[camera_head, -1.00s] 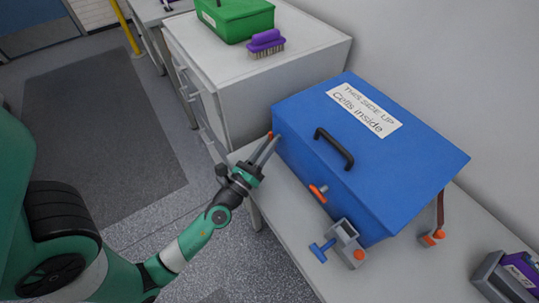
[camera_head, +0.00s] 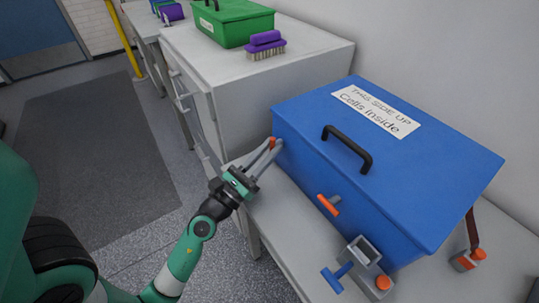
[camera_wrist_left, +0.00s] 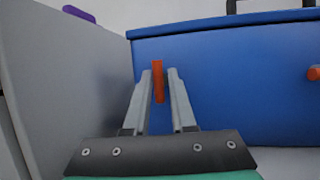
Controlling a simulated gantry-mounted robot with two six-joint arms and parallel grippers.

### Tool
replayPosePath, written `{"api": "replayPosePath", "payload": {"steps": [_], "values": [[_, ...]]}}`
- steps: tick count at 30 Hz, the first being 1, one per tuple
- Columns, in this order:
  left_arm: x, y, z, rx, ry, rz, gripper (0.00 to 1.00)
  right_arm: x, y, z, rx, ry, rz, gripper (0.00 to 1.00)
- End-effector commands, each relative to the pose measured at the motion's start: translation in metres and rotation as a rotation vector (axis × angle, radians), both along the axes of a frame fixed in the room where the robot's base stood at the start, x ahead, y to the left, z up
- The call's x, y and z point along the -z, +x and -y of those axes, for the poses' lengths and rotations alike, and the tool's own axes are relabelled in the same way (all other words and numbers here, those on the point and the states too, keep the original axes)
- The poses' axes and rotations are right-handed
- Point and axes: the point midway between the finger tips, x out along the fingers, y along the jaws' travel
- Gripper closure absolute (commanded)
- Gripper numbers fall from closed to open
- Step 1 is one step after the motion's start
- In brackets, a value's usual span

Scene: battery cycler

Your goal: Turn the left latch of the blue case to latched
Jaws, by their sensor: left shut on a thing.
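In the left wrist view the latch (camera_wrist_left: 158,82) stands upright between the fingertips (camera_wrist_left: 160,76). The orange right latch (camera_head: 328,205) is slanted in the head view. My right gripper is not in view.
A grey clamp-like fixture (camera_head: 362,262) with blue and orange parts stands before the case. A brown strap with an orange end (camera_head: 468,260) is at its right. A grey cabinet (camera_head: 250,85) holding a green box (camera_head: 235,22) and purple brush (camera_head: 265,45) stands left.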

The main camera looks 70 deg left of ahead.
Motion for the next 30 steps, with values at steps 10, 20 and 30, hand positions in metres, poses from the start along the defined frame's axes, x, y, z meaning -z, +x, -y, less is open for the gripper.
{"api": "replayPosePath", "payload": {"steps": [10,20,30], "values": [[0.0053,0.0002,-0.0016,-0.005,0.015,-0.017,1.00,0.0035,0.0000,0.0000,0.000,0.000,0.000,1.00],[0.0035,0.0002,-0.0013,-0.004,0.015,-0.013,0.54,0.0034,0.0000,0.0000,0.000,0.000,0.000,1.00],[0.0067,-0.0060,0.0016,-0.003,0.015,-0.008,0.54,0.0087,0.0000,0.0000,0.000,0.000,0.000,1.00]]}}
